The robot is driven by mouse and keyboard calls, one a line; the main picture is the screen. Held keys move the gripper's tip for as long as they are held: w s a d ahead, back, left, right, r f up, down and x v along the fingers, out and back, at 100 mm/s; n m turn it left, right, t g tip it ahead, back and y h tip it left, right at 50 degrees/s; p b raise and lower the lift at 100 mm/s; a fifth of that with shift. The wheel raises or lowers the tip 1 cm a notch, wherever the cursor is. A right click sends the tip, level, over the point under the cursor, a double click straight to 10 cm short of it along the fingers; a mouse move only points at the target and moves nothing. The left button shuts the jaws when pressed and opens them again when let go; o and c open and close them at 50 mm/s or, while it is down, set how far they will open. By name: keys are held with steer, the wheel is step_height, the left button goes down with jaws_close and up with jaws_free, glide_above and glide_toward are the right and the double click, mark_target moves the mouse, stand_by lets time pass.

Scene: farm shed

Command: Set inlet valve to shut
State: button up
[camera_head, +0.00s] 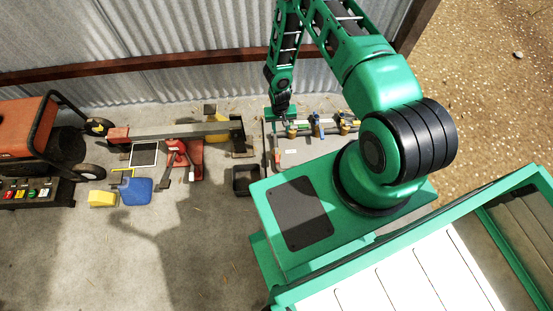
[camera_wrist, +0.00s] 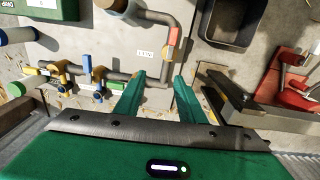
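A grey panel (camera_wrist: 118,42) carries a dark pipe with brass fittings and several valves. In the wrist view a small white label (camera_wrist: 145,53), upside down and hard to read, sits inside the pipe's bend. A red-orange piece (camera_wrist: 175,37) is on the pipe beside it. Blue handles (camera_wrist: 87,62) and yellow-brass valve bodies (camera_wrist: 68,70) are farther left. I cannot tell for sure which is the inlet valve or its setting. My gripper (camera_wrist: 157,82) is open and empty, its green fingers apart over the panel's edge by the pipe. In the head view my gripper (camera_head: 282,115) is at the panel's upper left.
A black open bin (camera_head: 246,180) stands left of the panel. A red jack-like tool (camera_head: 184,158) and a long metal beam (camera_head: 170,131) lie farther left, near a red generator (camera_head: 22,127). A corrugated wall (camera_head: 185,75) is behind. Bare floor is in front.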

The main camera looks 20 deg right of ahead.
glide_above(277, 159)
step_height(277, 159, down, 9)
step_height(277, 159, down, 10)
steer(key=shift+s+d+f, duration=0.1)
stand_by(0.3)
jaws_close()
